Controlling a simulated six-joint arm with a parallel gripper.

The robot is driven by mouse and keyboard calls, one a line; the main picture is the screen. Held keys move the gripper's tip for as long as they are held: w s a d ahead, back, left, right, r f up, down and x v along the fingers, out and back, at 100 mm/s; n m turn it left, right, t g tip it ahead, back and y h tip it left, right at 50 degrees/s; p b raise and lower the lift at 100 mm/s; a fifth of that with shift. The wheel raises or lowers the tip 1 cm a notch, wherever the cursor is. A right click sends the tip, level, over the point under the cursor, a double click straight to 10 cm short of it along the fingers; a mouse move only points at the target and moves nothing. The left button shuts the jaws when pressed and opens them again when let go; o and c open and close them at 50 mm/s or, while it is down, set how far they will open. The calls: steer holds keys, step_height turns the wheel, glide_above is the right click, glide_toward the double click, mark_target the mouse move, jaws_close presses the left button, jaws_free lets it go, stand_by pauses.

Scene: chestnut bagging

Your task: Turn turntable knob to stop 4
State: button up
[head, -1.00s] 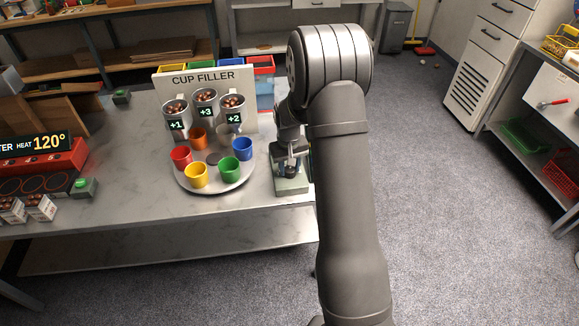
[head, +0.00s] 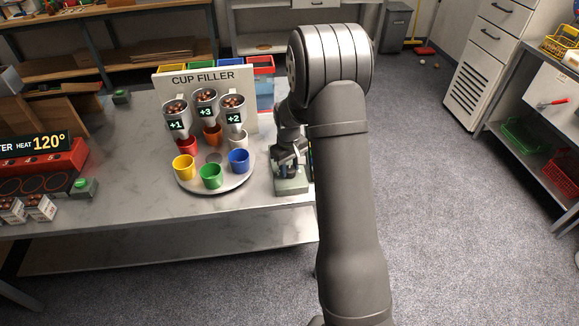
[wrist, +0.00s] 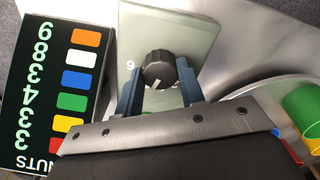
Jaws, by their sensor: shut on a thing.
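The dark round knob (wrist: 158,68) with a white pointer line sits on a pale green box (head: 292,186). My gripper (wrist: 160,82) is shut on the knob, with one blue-grey finger on each side. The pointer line faces my gripper's base in the wrist view. One digit shows left of the knob; I cannot tell which stop is set. The round turntable (head: 230,180) carries a ring of coloured cups. The red cup (head: 187,147), orange cup (head: 212,136) and white cup (head: 238,141) stand at the back, below the dispensers; yellow, green and blue stand in front.
The cup filler panel (head: 203,79) holds three nut dispensers labelled +1, +3 and +2. A black chart (wrist: 62,85) with coloured squares and numbers lies beside the box, upside down in the wrist view. A heater (head: 45,165) stands at left.

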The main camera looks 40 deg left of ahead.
mark_target(289, 169)
steer(key=o, duration=1)
step_height(289, 169, up, 18)
steer(key=shift+s+a+f, duration=0.1)
steer(key=shift+s+f, duration=0.05)
steer(key=shift+f, duration=0.1)
step_height(289, 169, down, 18)
steer(key=shift+r, duration=0.25)
steer(key=shift+w, duration=0.2)
